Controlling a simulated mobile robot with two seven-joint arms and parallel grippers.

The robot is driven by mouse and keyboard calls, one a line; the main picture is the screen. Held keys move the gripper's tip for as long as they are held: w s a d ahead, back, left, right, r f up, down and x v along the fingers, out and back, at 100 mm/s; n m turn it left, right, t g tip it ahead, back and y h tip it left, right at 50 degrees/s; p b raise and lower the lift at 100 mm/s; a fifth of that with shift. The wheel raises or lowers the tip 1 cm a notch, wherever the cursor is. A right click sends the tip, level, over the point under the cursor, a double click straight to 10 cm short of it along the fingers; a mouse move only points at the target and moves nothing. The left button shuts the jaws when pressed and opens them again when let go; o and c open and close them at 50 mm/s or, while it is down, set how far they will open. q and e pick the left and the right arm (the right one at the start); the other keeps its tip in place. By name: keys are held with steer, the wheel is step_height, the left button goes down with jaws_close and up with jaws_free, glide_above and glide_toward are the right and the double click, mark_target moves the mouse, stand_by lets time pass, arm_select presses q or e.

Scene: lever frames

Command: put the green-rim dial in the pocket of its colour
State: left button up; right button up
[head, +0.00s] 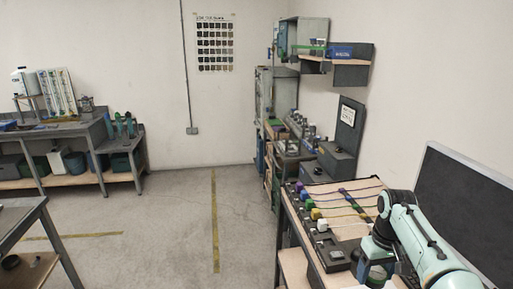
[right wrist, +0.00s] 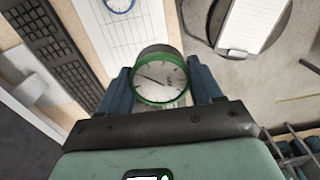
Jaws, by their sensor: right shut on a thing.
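The green-rim dial (right wrist: 160,80) has a white face with a dark needle and sits between the two blue fingers of my right gripper (right wrist: 160,88) in the right wrist view. The gripper is shut on it, one finger at each side. In the head view my right gripper (head: 375,270) is at the lower right, over the near part of the workbench, and the dial cannot be made out there. I cannot make out a green pocket in either view. My left gripper is not in view.
A black keyboard-like panel (right wrist: 55,45) is at the left. In the head view the workbench (head: 345,232) bears coloured blocks with cables; a dark panel (head: 470,205) stands at right. The floor (head: 160,220) is open.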

steer(key=w+a+f, duration=0.1)
steer(key=a+f, duration=0.3)
steer(key=f, duration=0.3)
steer(key=a+f, duration=0.5)
steer(key=f, duration=0.3)
steer(key=shift+w+a+f, duration=0.15)
steer(key=shift+w+a, duration=0.15)
steer(key=shift+w, duration=0.1)
steer(key=s+a+f, duration=0.1)
steer(key=a+f, duration=0.1)
steer(key=f, duration=0.1)
steer(key=s+a+f, duration=0.1)
steer(key=a+f, duration=0.1)
steer(key=f, duration=0.1)
steer(key=s+a+f, duration=0.2)
steer(key=a+f, duration=0.1)
steer(key=shift+f, duration=0.35)
